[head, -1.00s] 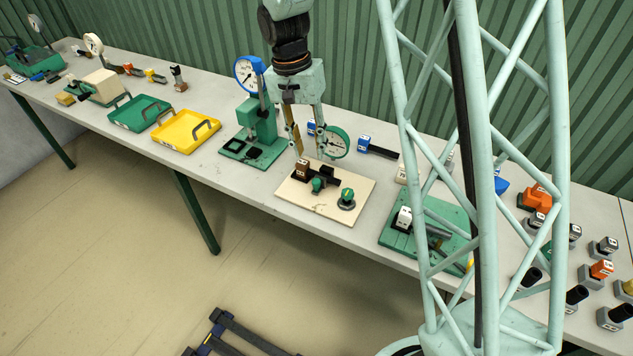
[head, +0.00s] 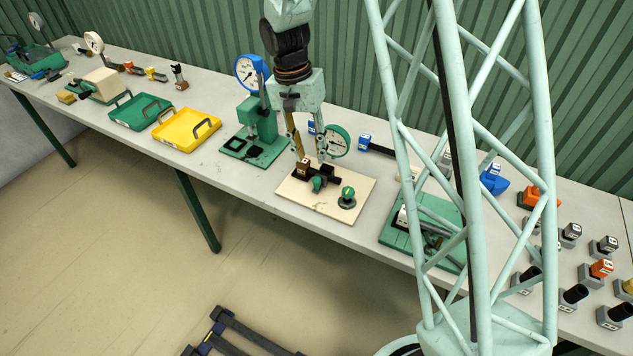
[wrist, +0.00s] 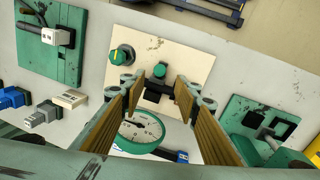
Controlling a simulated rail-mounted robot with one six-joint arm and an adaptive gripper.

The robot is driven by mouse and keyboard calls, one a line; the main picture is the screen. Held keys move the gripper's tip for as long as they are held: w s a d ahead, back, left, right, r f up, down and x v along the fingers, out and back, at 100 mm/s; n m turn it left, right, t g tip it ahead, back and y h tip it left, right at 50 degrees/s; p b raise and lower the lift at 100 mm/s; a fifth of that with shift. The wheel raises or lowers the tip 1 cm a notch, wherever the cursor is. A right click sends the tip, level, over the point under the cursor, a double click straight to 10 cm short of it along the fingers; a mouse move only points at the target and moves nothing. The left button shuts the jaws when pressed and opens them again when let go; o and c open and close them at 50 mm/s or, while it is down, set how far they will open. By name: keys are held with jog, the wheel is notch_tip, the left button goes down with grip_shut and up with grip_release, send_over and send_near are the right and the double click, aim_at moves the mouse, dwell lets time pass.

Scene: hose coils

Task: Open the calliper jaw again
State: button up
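The calliper is a dark slide bar (head: 328,178) with a brown block at its left end, on a cream board (head: 322,207). A green knob (head: 318,184) sits at the bar, and another green knob (head: 347,197) stands at the board's right. In the wrist view the dark calliper body (wrist: 153,91) shows between my fingers, with its green knob (wrist: 159,71) just beyond; the other knob (wrist: 122,54) has a yellow mark. My gripper (head: 310,160) is open, pointing down over the calliper's back side, fingers apart. Whether a finger touches it and how wide its jaw stands I cannot tell.
A green-rimmed dial (head: 337,141) is close behind my fingers. A green stand with a blue dial (head: 247,72) is to the left, beside a yellow tray (head: 167,134). A green fixture plate (head: 395,237) is to the right. The table's front edge is close to the board.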

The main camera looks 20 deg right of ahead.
aim_at(316, 179)
jog(key=shift+s+d+f, duration=0.2)
jog(key=shift+d+f, duration=0.05)
jog(key=shift+f, duration=1.75)
jog(key=shift+s+d+f, duration=0.15)
jog(key=shift+d+f, duration=0.1)
jog(key=shift+f, duration=1.7)
jog(key=shift+s+d+f, duration=0.2)
jog(key=shift+d+f, duration=0.05)
jog(key=shift+f, duration=1.75)
grip_shut()
